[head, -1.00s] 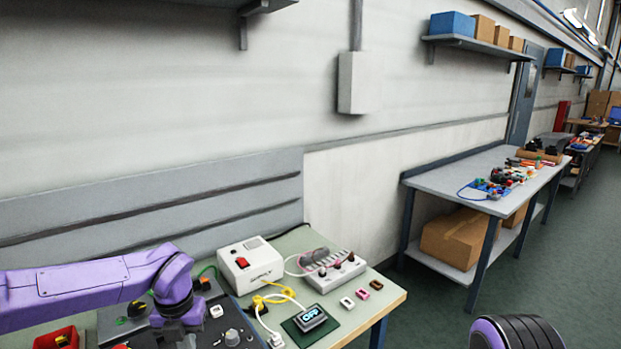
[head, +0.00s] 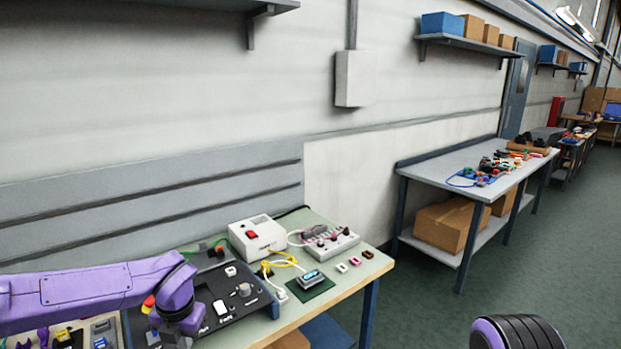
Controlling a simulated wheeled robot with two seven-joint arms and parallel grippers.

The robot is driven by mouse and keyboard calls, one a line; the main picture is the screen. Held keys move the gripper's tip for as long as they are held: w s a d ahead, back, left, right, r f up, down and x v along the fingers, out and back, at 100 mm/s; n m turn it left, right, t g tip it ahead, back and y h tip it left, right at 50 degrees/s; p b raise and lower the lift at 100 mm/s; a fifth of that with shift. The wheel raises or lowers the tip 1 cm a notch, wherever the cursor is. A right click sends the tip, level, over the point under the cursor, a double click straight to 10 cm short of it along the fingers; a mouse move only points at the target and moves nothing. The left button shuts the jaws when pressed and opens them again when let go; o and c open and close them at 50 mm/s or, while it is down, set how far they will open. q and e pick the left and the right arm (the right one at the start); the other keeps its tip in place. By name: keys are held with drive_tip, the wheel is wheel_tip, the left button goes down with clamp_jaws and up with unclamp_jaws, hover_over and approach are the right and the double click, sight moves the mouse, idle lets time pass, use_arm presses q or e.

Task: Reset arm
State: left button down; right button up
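My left arm, purple, comes in from the left over the workbench (head: 345,284). Its forearm runs level and its wrist bends down at the dark control panel (head: 240,303). The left gripper's fingertips are not visible, being hidden below the wrist or cut off by the bottom edge. My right arm shows only as a purple and black rounded part at the bottom right, over the floor. The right gripper is out of view.
On the workbench stand a white supply box (head: 257,237), a grey box with knobs (head: 330,243) and a small display unit (head: 311,280) on a green mat. A second table (head: 430,174) stands at right. Green floor (head: 415,315) lies open between.

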use_arm(q)
drive_tip(key=s+f+m+t+y+b, duration=0.2)
drive_tip(key=s+f+m, duration=0.2)
drive_tip(key=f+m, duration=0.5)
drive_tip(key=s+f+m+t+y+b, duration=0.2)
drive_tip(key=s+f+m+b, duration=0.15)
drive_tip(key=f+m, duration=0.55)
drive_tip(key=s+a+f+m+b, duration=0.1)
drive_tip(key=s+f+m+b, duration=0.1)
drive_tip(key=s+f, duration=0.4)
drive_tip(key=s+a+f+m+g+h+b, duration=0.1)
drive_tip(key=s+f+m, duration=0.4)
drive_tip(key=s, duration=0.5)
drive_tip(key=s+a+f+m+g+b, duration=0.1)
drive_tip(key=s+f+m+b, duration=0.2)
drive_tip(key=s+f, duration=0.5)
drive_tip(key=shift+a+h, duration=0.3)
drive_tip(key=shift+h, duration=0.1)
